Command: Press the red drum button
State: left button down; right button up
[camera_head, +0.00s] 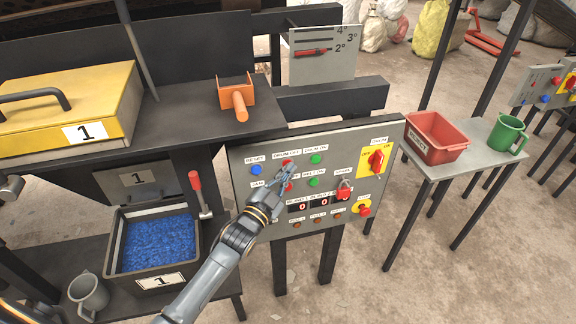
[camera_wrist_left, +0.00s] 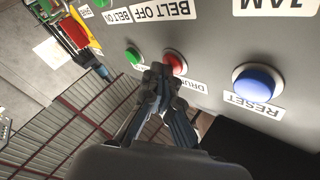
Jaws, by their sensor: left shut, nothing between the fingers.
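The red drum button (camera_head: 287,162) is in the top row of the grey control panel (camera_head: 245,205), under a DRUM OFF label. It also shows in the left wrist view (camera_wrist_left: 175,62), between a green button (camera_wrist_left: 133,55) and the blue RESET button (camera_wrist_left: 258,82). My left gripper (camera_head: 284,174) is shut and empty, its fingertips at the panel just below the red drum button in the head view. In the left wrist view the closed fingertips (camera_wrist_left: 160,72) overlap the red button's edge. I cannot tell whether they touch it. My right gripper is not in view.
A side table at right holds a red bin (camera_head: 436,138) and green mug (camera_head: 508,134). A blue-filled bin (camera_head: 110,245) stands left.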

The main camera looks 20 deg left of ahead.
pick_arm(q)
jog(key=shift+s, duration=0.1)
jog(key=shift+s+d+p, duration=0.4)
jog(key=shift+s+d, duration=0.05)
jog(key=shift+s, duration=0.2)
jog(key=shift+d, duration=0.1)
jog(key=shift+s+d+p, duration=0.3)
jog(key=shift+s+d, duration=0.15)
jog(key=shift+s, duration=0.25)
jog(key=shift+s+d+p, duration=0.35)
jog(key=shift+s+d, duration=0.05)
jog(key=shift+s, duration=0.25)
jog(key=shift+s+d+p, duration=0.3)
jog(key=shift+s+d, duration=0.15)
jog(key=shift+s, duration=0.25)
